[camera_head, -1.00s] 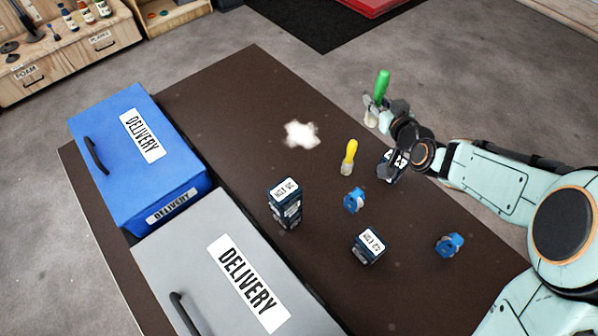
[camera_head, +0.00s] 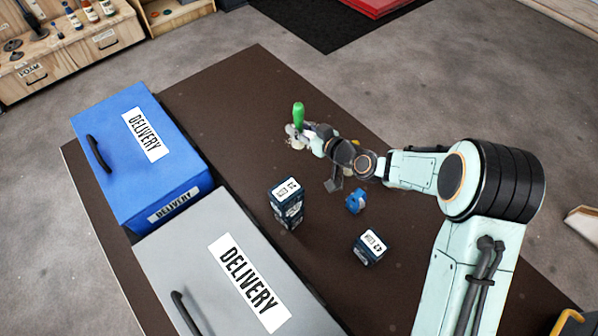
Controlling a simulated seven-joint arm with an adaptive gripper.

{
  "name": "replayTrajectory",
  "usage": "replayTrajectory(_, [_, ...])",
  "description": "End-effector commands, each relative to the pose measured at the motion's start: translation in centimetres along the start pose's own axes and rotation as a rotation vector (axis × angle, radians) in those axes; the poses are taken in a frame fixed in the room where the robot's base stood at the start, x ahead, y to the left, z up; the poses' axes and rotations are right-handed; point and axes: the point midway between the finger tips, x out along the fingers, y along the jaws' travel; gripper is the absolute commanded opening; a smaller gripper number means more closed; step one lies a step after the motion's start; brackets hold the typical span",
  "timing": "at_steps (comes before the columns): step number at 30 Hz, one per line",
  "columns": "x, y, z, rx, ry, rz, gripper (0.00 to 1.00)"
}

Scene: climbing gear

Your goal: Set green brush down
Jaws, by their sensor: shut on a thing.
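The green brush (camera_head: 298,117) stands roughly upright in my gripper (camera_head: 296,137), with its green handle pointing up. My gripper is shut on it over the far middle part of the brown table (camera_head: 222,105). The lower end of the brush is mostly covered by the gripper, and I cannot tell whether it touches the table. The white powder patch seen earlier is hidden around the gripper. The yellow brush is hidden by my arm.
A blue delivery box (camera_head: 100,185) and a grey delivery box (camera_head: 190,260) line the left side. A stack of dark boxes (camera_head: 287,208), a single dark box (camera_head: 369,250) and a blue device (camera_head: 355,201) stand on the table. The table's far left part is clear.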

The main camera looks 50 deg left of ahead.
Motion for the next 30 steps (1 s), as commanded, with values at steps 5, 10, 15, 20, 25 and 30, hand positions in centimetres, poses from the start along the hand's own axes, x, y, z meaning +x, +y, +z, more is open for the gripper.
replayTrajectory(5, [1.0, 0.0, 2.7, 0.004, -0.001, -0.001, 0.00])
replayTrajectory(10, [2.2, 0.0, 6.0, 0.004, -0.002, -0.001, 0.00])
replayTrajectory(15, [2.9, 0.0, 7.8, 0.002, 0.000, 0.000, 0.00])
replayTrajectory(20, [3.8, 0.0, 10.3, 0.002, 0.000, 0.000, 0.00])
replayTrajectory(25, [4.2, 0.0, 11.3, 0.001, 0.001, 0.001, 0.00])
replayTrajectory(30, [4.2, 0.0, 11.2, 0.001, 0.001, 0.001, 0.00])
